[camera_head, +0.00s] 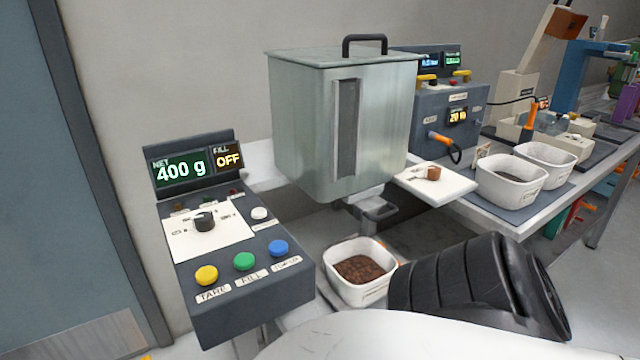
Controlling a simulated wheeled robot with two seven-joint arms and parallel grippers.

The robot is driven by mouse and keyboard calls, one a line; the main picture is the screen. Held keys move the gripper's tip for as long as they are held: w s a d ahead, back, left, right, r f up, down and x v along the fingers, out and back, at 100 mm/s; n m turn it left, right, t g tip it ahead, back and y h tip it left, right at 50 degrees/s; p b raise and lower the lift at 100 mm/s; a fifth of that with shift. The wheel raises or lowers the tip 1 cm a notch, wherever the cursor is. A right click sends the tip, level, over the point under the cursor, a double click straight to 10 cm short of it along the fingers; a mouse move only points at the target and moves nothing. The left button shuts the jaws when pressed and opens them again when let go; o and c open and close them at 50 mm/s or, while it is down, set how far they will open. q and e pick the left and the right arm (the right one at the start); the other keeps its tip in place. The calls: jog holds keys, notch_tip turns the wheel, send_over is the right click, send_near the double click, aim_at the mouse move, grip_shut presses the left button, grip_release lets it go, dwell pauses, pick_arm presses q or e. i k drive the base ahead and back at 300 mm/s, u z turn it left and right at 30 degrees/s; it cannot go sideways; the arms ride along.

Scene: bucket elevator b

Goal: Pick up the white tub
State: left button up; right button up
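A white tub (329,277) holding brown granules stands below the outlet (377,207) of a metal hopper, right of the control panel. Its right side is close to or partly covered by a black ribbed arm part of mine, and I cannot tell whether they touch. Two more white tubs stand on the bench at the right: a nearer one (497,190) with dark contents and one behind it (565,167). Neither of my grippers can be made out in this view.
The metal hopper (300,125) hangs above the tub area. The control panel (225,310) reads 400 g and OFF, with yellow, green and blue buttons. A white board (450,189) with a small brown cup lies on the bench right of the hopper.

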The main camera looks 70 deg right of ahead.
aim_at(359, 269)
jog(key=i, duration=1)
jog(key=z, duration=2.55)
